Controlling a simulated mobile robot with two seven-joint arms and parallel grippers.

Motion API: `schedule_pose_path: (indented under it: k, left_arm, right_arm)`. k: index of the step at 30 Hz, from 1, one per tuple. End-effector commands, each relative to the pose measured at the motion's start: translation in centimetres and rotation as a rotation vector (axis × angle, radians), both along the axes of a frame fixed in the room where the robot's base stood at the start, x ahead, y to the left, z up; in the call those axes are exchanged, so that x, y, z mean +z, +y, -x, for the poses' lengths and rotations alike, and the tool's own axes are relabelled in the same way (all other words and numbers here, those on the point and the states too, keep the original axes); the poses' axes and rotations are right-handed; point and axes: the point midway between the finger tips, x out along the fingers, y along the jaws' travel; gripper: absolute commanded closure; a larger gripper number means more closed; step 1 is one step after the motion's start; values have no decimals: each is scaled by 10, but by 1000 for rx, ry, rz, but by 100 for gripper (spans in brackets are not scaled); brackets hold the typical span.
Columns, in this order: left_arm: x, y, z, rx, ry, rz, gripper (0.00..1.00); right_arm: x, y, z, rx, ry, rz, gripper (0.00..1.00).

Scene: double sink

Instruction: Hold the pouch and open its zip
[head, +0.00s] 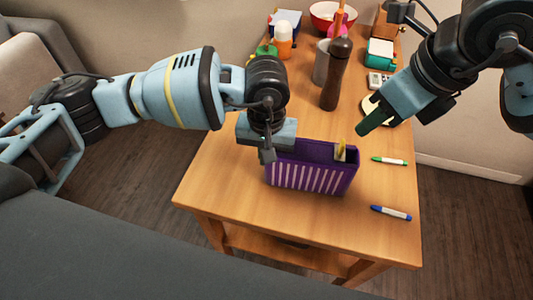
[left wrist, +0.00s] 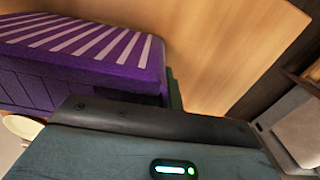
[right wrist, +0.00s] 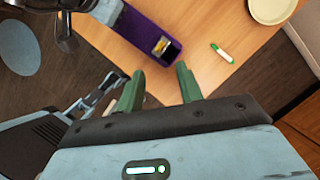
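The purple pouch (head: 311,178) with white stripes stands upright on the wooden table. A small yellow and white piece (head: 340,151) shows at its right end; I cannot tell whether it is the zip pull. My left gripper (head: 267,150) is at the pouch's left end. In the left wrist view the pouch (left wrist: 85,65) fills the upper left and one green finger shows just past its end; the other is hidden. My right gripper (head: 368,122) is in the air above and right of the pouch. In the right wrist view its fingers (right wrist: 160,88) are apart and empty, with the pouch (right wrist: 140,28) beyond.
A green marker (head: 389,161) and a blue marker (head: 390,213) lie right of the pouch. A brown bottle (head: 336,75) and a metal cup (head: 321,62) stand behind it. A red bowl (head: 325,10) and other items crowd the far end. The table front is bare.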

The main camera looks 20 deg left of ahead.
Motion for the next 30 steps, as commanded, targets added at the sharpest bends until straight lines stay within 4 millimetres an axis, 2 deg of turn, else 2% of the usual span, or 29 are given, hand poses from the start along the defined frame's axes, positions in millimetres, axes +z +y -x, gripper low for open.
schedule_pose_path:
  k: [6,14,20,30]
  left_arm:
    - [0,0,0,0,-1,1,100]
    - [0,0,0,0,-1,1,100]
    - [0,0,0,0,-1,1,100]
    - [0,0,0,0,-1,1,100]
  right_arm:
    - [0,0,0,0,0,0,65]
    - [0,0,0,3,2,-1,99]
    - [-3,-9,-5,84,29,-33,100]
    - [-13,-51,-22,408,46,-208,100]
